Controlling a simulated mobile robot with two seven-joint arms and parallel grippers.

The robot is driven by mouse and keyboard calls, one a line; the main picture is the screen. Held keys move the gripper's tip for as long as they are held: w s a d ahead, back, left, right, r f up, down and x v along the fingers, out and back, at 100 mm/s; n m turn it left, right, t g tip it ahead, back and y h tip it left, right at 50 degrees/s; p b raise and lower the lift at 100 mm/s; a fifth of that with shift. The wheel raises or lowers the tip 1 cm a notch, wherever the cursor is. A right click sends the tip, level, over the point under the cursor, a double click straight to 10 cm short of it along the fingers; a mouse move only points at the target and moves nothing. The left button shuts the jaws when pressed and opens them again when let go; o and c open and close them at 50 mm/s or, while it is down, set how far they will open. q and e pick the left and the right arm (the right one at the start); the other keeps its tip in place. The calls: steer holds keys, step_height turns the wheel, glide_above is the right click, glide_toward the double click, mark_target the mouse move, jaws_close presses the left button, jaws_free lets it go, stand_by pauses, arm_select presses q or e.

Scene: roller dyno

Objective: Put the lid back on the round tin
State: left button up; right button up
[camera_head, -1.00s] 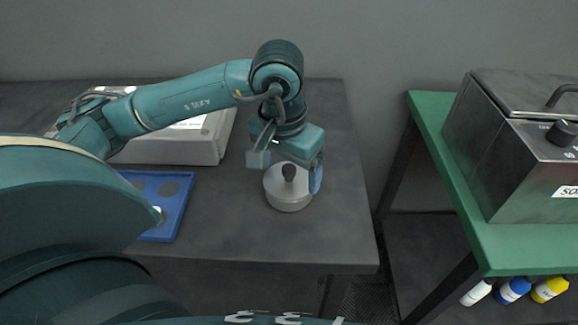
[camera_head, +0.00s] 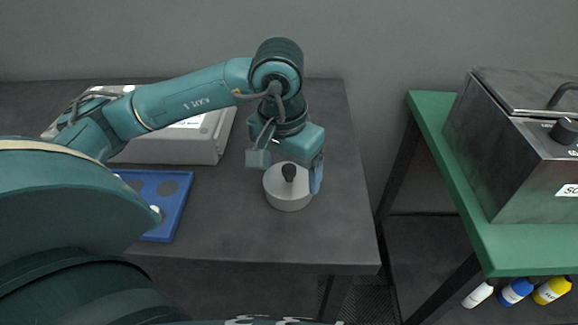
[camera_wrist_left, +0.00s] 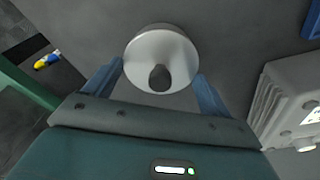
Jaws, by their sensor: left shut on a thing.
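The round tin (camera_head: 288,203) is pale grey and stands upright on the dark table near its right end. The lid (camera_head: 274,179), pale with a dark knob (camera_head: 289,172), is over the tin's top; I cannot tell whether a thin gap is left between them. In the left wrist view the round lid (camera_wrist_left: 143,58) and its knob (camera_wrist_left: 160,77) show between the blue fingers and hide most of the tin. My left gripper (camera_head: 288,174) points down over the tin and is shut on the lid. My right gripper is not in view.
A blue tray (camera_head: 172,208) with round recesses and a light grey instrument (camera_head: 190,150) stand to the left. A green bench (camera_head: 520,248) on the right bears a metal bath (camera_head: 500,150), with small bottles (camera_head: 515,291) below. The table's front right is clear.

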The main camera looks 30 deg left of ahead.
arm_select(q)
steer(key=shift+b, duration=0.45)
stand_by(0.3)
stand_by(0.3)
steer(key=o, duration=0.9)
steer(key=shift+c, duration=0.2)
steer(key=shift+r+p, duration=1.9)
steer(key=shift+r, duration=1.65)
steer(key=shift+c, duration=0.3)
